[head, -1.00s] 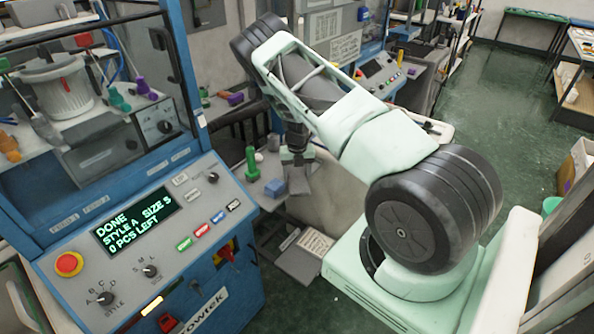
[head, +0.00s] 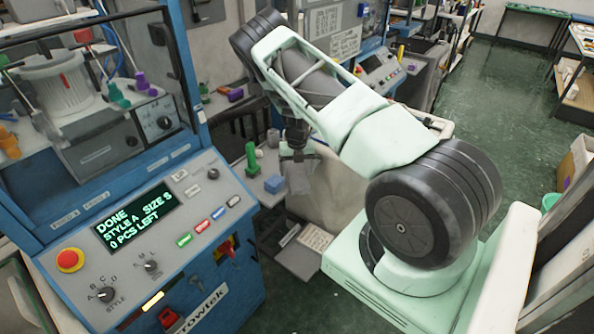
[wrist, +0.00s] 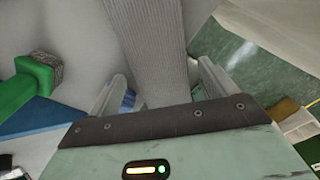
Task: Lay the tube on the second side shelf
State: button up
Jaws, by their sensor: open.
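A grey ribbed knit tube (wrist: 152,35) runs from the top of the wrist view down between my gripper's fingers. My gripper (wrist: 162,73) is open, with one finger on each side of the tube. I cannot tell whether either finger touches it. In the head view my gripper (head: 298,158) points down beside a small pale shelf (head: 257,192), right of the blue block. A pale grey shape (head: 300,180), likely the tube, shows below the fingers. I cannot tell how much of it rests on the shelf.
Green floor (head: 500,110) is open at the right.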

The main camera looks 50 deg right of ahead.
aim_at(297, 173)
notch_tip(297, 173, up, 11)
jog(key=b, duration=0.3)
jog(key=s+a+r+n+y, duration=0.15)
jog(key=a+r+n, duration=0.25)
jog(key=a+n, duration=0.65)
jog(key=s+a+r+n+g, duration=0.1)
jog(key=s+a+r+n, duration=0.25)
jog(key=a+n, duration=0.65)
jog(key=s+a+r+n+y, duration=0.15)
jog(key=a+r+n, duration=0.35)
jog(key=a, duration=1)
jog(key=s+a+r+n, duration=0.2)
jog(key=s+a+n, duration=0.1)
jog(key=s+n, duration=0.4)
jog(key=s+a+r+n+h, duration=0.1)
jog(key=s+a+n, duration=0.3)
jog(key=s+n, duration=0.3)
jog(key=s+a+r+n+t+h, duration=0.1)
jog(key=s+a+r+n, duration=0.1)
jog(key=s+n, duration=0.6)
jog(key=a+n, duration=0.1)
jog(key=n, duration=0.3)
jog(key=shift+a+r, duration=0.25)
jog(key=shift+r, duration=0.1)
jog(key=shift+s, duration=0.1)
